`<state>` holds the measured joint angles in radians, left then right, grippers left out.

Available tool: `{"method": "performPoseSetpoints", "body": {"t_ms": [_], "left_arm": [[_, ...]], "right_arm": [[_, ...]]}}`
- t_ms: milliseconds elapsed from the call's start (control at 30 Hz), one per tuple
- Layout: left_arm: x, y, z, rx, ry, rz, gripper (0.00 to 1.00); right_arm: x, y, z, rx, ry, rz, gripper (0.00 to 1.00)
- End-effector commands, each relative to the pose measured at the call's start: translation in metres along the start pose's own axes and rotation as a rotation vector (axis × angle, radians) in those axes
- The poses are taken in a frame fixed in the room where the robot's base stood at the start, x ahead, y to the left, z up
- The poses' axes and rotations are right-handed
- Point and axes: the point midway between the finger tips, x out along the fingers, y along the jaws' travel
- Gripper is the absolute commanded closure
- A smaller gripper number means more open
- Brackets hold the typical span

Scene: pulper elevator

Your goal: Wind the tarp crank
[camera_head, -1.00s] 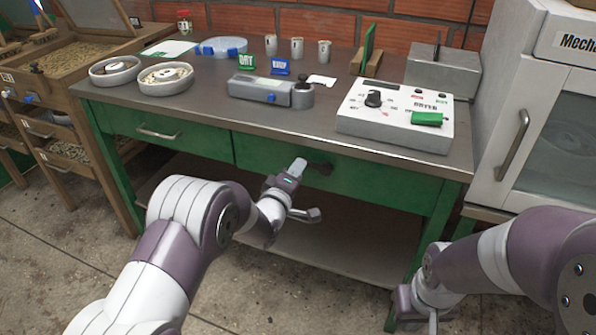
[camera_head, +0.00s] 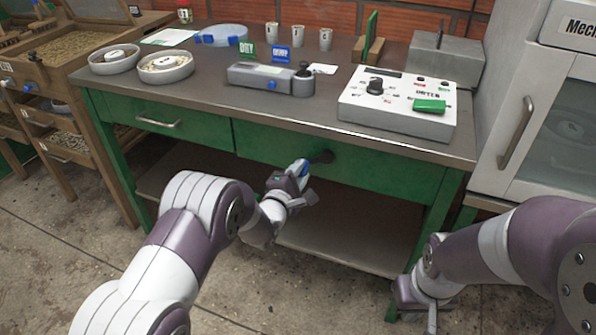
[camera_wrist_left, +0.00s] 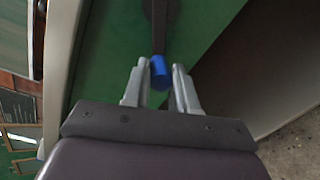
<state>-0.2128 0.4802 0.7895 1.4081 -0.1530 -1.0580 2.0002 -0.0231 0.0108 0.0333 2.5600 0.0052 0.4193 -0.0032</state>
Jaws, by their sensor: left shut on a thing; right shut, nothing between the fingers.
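The crank is a dark arm and hub (camera_head: 325,157) on the front of the green workbench, with a blue handle (camera_wrist_left: 160,70) at its end. In the left wrist view the dark crank arm (camera_wrist_left: 160,18) comes down from the top edge to this handle. My left gripper (camera_head: 303,169) is at the crank, shut on the blue handle, with one finger on each side of it. In the head view the fingers mostly hide the handle. My right gripper (camera_head: 426,300) is low at the right, shut and empty, away from the crank. No tarp can be made out.
The workbench top (camera_head: 210,92) carries bowls, small cups, a grey device (camera_head: 270,78) and a white control box (camera_head: 398,105) with a dial. A white cabinet (camera_head: 540,110) stands at the right and wooden trays (camera_head: 60,75) at the left. A lower shelf (camera_head: 340,245) lies under the bench.

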Motion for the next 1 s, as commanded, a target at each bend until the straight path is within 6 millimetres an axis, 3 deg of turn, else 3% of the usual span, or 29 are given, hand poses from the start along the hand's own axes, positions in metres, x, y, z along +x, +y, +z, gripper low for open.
{"method": "performPoseSetpoints", "body": {"t_ms": [533, 567, 600, 900, 1000], "left_arm": [[0.000, -0.004, 0.000, -0.022, -0.001, -0.005, 1.00], [0.000, -0.004, 0.000, -0.022, -0.001, -0.005, 0.63], [0.000, -0.004, 0.000, -0.022, -0.001, -0.005, 0.50], [-0.001, -0.002, 0.000, -0.021, -0.001, -0.001, 0.48], [-0.011, 0.000, 0.001, -0.021, 0.000, -0.003, 0.48]], "right_arm": [[0.000, 0.000, 0.000, 0.000, 0.000, 0.000, 1.00], [0.000, 0.000, 0.000, 0.000, 0.000, 0.000, 1.00], [0.000, 0.000, 0.000, 0.000, 0.000, 0.000, 1.00], [0.000, 0.000, 0.000, 0.000, 0.000, 0.000, 1.00], [-0.005, 0.000, -0.001, 0.000, 0.000, 0.000, 1.00]]}}
